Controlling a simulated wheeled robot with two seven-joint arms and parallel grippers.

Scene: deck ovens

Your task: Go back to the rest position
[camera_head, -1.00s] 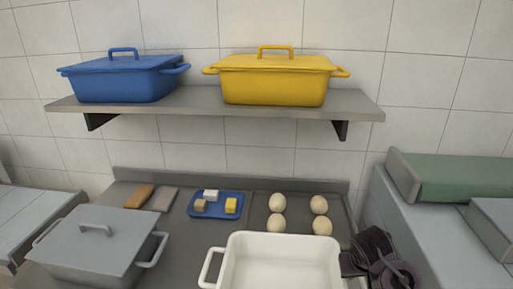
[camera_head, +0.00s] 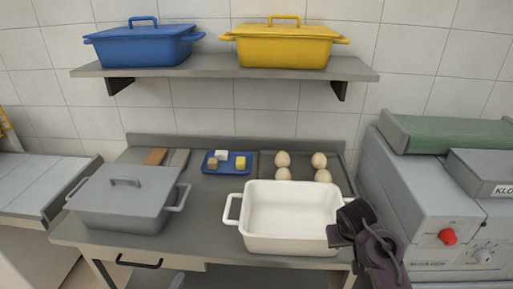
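The dish looks empty and stands level on the grey worktop (camera_head: 212,215).
A grey lidded pot (camera_head: 122,205), a blue tray (camera_head: 227,168) with small blocks, and several pale dough balls (camera_head: 282,160) share the worktop. A shelf (camera_head: 220,73) holds blue (camera_head: 145,47) and yellow (camera_head: 285,48) pots. A grey machine (camera_head: 415,190) stands close right of my gripper.

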